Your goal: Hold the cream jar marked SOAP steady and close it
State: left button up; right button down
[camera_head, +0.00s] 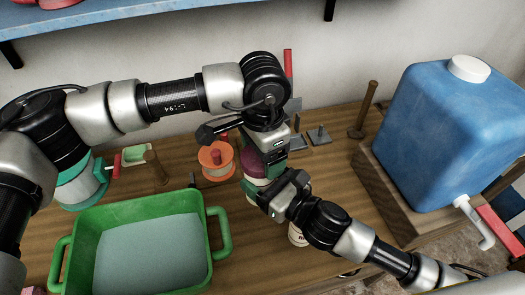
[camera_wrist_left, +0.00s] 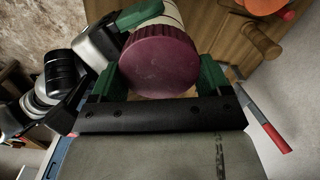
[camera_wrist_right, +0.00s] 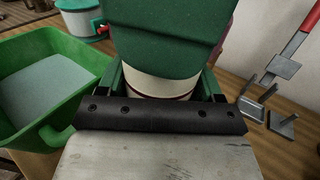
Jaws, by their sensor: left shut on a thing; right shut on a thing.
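The cream jar (camera_wrist_right: 160,82) stands between my two grippers; its SOAP mark is not readable in any view. A ridged maroon lid (camera_wrist_left: 160,62) sits at its top, in line with the cream body in the left wrist view. I cannot tell whether it is fully seated. My left gripper (camera_wrist_left: 160,75) is shut on the lid, green fingers on either side. In the head view the lid (camera_head: 257,163) shows partly beneath that gripper. My right gripper (camera_wrist_right: 160,88) is shut on the jar's body, lower down. The left gripper's green finger hides the jar's upper part from the right wrist.
A green basin (camera_head: 212,232) of water stands at front left. An orange-rimmed container (camera_head: 216,160) is just left of the grippers. A white jar (camera_head: 297,236) is partly hidden by my right arm. A blue water tank (camera_head: 440,125) on a wooden block stands at right.

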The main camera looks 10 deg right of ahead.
pick_arm(q)
jog(key=o, duration=0.9)
jog(key=shift+r, duration=2.3)
